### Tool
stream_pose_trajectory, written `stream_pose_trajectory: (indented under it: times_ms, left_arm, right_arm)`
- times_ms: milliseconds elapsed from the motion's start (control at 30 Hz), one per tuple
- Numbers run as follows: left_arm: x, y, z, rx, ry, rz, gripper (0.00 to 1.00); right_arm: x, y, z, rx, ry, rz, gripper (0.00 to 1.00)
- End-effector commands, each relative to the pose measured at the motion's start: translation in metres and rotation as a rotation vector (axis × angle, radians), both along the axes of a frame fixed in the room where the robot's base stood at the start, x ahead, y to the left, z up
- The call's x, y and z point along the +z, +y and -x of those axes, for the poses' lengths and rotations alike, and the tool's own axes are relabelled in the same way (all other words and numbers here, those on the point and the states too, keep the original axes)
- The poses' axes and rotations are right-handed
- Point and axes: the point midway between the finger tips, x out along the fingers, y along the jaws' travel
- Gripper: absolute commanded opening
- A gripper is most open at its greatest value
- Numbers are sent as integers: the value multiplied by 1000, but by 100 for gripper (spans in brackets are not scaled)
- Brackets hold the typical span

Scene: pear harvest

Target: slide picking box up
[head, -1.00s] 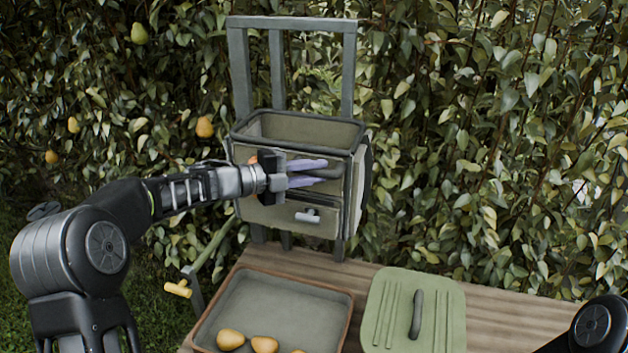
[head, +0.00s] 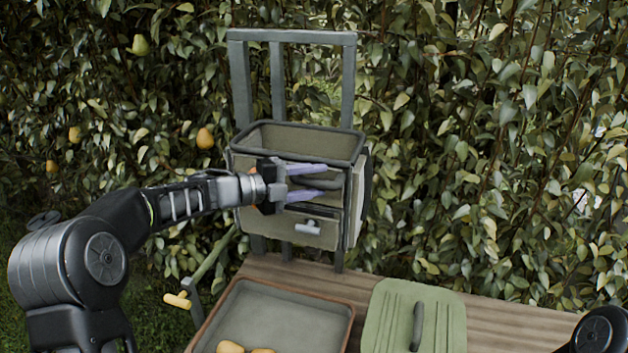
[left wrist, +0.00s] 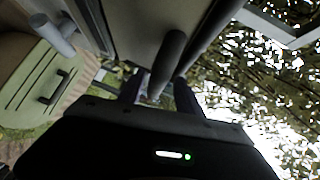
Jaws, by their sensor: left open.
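The grey-green picking box (head: 300,137) has an open top and dark rims. It sits on an upright grey rail frame (head: 240,75) at the back of the bench. A dark bar handle (head: 318,183) crosses its front. My left gripper (head: 322,182) is open at the box front, with one finger above the handle and one below. In the left wrist view the handle (left wrist: 168,60) extends between the spread fingers; contact cannot be told. A pale T-shaped knob (head: 307,228) is on the lower front panel. My right gripper is out of view.
A brown-rimmed tray (head: 338,318) holding pears (head: 230,347) lies on the wooden bench (head: 490,312). A green lid (head: 392,310) with a dark handle is beside it. A yellow-handled lever (head: 178,301) is at left. A leafy hedge with hanging pears (head: 205,138) stands close behind.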

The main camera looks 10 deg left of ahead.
Motion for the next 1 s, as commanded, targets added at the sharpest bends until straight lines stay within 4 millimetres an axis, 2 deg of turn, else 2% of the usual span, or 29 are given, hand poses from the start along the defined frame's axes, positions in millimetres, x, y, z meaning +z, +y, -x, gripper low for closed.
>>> stream_pose_trajectory:
  times_ms: [167, 533, 1000]
  left_arm:
    - [1, 13, 9, 3, -1, -1, 41]
    - [10, 53, 45, 2, -2, 0, 41]
    - [12, 58, 50, 0, -2, 1, 41]
  right_arm:
    - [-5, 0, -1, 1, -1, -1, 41]
    - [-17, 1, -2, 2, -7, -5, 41]
    - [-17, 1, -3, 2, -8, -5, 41]
